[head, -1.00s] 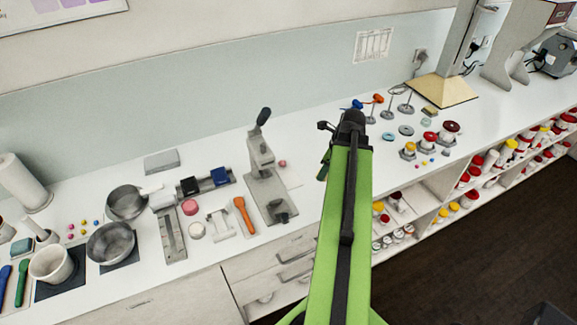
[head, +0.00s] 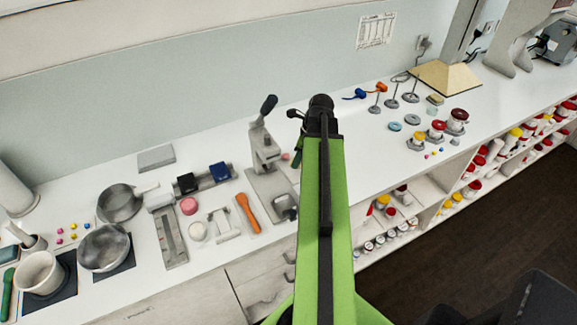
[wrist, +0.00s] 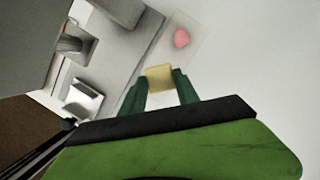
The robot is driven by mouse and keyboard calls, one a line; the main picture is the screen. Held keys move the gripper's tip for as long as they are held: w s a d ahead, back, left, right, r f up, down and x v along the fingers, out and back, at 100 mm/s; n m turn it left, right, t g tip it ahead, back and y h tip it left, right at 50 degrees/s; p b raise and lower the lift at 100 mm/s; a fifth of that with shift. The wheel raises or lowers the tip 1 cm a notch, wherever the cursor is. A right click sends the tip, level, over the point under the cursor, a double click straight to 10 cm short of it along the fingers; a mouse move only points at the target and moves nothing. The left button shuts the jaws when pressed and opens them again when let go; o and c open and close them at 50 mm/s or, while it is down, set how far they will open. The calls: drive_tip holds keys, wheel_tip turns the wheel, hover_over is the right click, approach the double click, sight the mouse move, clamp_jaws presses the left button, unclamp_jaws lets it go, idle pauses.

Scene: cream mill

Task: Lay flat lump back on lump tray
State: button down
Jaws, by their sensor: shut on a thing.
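A yellow, flat, squarish lump (wrist: 159,78) is between the green fingertips of my gripper (wrist: 160,84) in the wrist view. My gripper is shut on it. A pale flat tray (wrist: 200,35) lies beyond the fingertips, with a pink lump (wrist: 181,38) on it. The held lump appears over the tray's near part; I cannot tell whether it touches. In the head view my arm hides most of the gripper, the held lump and the tray. The pink lump (head: 285,156) shows just left of the arm.
A grey lever press (head: 266,165) stands just left of my gripper, close to the tray. Bowls, a pink disc (head: 189,206) and an orange-handled tool (head: 247,212) lie further left. Weights and red-topped jars (head: 457,118) stand to the right. The bench between is clear.

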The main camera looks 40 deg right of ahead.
drive_tip(key=shift+s+f+b, duration=0.15)
drive_tip(key=shift+f+b, duration=0.1)
drive_tip(key=shift+b, duration=0.15)
drive_tip(key=b+x, duration=0.3)
drive_tip(key=shift+d+f+b, duration=0.1)
drive_tip(key=shift+f+b, duration=0.2)
drive_tip(key=shift+f, duration=0.15)
drive_tip(key=shift+s+r, duration=0.1)
drive_tip(key=shift+r, duration=0.2)
drive_tip(key=shift+f, duration=0.25)
drive_tip(key=c, duration=0.9)
unclamp_jaws()
drive_tip(key=shift+r, duration=0.1)
drive_tip(key=p+v, duration=1.2)
drive_tip(key=shift+r, duration=0.1)
